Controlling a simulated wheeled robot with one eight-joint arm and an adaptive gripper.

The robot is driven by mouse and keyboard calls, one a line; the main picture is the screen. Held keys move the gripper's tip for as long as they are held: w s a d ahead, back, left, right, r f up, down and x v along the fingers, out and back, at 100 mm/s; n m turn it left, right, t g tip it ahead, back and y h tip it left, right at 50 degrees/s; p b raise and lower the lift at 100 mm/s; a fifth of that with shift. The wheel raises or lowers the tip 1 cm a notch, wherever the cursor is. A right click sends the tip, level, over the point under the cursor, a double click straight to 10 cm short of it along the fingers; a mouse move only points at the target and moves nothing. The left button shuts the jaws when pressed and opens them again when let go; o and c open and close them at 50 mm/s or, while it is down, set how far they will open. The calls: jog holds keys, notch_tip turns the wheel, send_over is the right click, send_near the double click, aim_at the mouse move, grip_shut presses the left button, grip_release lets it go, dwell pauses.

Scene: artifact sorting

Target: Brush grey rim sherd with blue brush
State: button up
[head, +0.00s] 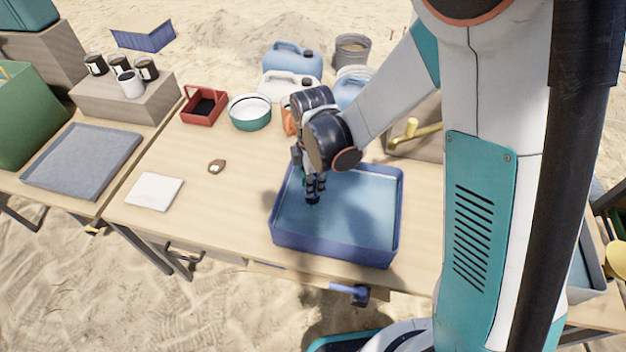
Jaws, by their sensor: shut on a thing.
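My gripper (313,192) points down over the inside of a blue tray (335,250), near its left side. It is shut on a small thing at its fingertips. A little dark teal shows there, but the thing is mostly hidden and I cannot tell whether it is the blue brush. I cannot make out a grey rim sherd. A small brown sherd (217,167) with a pale mark lies on the table to the left of the tray.
A white pad (155,192) lies on the table (225,215) at the left. A red caddy (204,106), a green-and-white bowl (250,113) and jerrycans (291,60) stand at the back. A grey tray (82,160) lies far left.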

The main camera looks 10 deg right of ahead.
jog(key=shift+s+a, duration=0.3)
jog(key=shift+s, duration=0.5)
jog(key=shift+w+d, duration=0.25)
jog(key=shift+w, duration=0.4)
jog(key=shift+w+d, duration=0.2)
jog(key=shift+w, duration=0.4)
jog(key=shift+s+a+b, duration=0.2)
jog(key=shift+s+a, duration=0.05)
jog(key=shift+s, duration=0.4)
jog(key=shift+s+a+b, duration=0.15)
jog(key=shift+s+a, duration=0.05)
jog(key=shift+s, duration=0.4)
jog(key=shift+w+d+f, duration=0.1)
jog(key=shift+w+d, duration=0.15)
jog(key=shift+w, duration=0.35)
jog(key=shift+w+d, duration=0.2)
jog(key=shift+w, duration=0.4)
jog(key=shift+s+a, duration=0.25)
jog(key=shift+s, duration=0.35)
jog(key=shift+s+a, duration=0.2)
jog(key=shift+s, duration=0.35)
jog(key=shift+w+d+b, duration=0.15)
jog(key=shift+w+d, duration=0.1)
jog(key=shift+w, duration=0.35)
jog(key=shift+w+d+b, duration=0.15)
jog(key=shift+w+d, duration=0.05)
jog(key=shift+w, duration=0.35)
jog(key=shift+s, duration=0.15)
